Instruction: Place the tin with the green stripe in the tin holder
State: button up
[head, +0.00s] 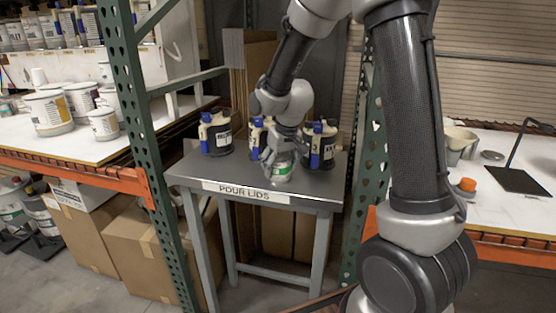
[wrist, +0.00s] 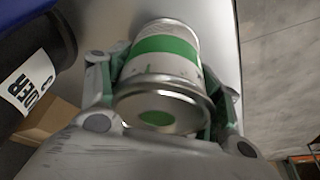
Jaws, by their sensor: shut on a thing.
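The tin with the green stripe (head: 283,172) is at the front of the small grey table (head: 185,171), in front of the pour lid canisters. In the wrist view the tin (wrist: 168,62) shows a white body, a green band and a green spot on its near end. My gripper (head: 280,160) is shut on the tin, with a finger on each side of it in the wrist view (wrist: 165,90). I cannot tell whether the tin touches the tabletop.
Several dark canisters with yellow and blue tops (head: 217,135) stand close behind and beside the tin. A green rack post (head: 135,110) rises left of the table. White shelves hold tins (head: 48,112) at left and a black stand (head: 515,180) at right.

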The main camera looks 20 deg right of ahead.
jog(key=shift+f, duration=0.1)
jog(key=o, duration=1.9)
jog(key=shift+o, duration=0.2)
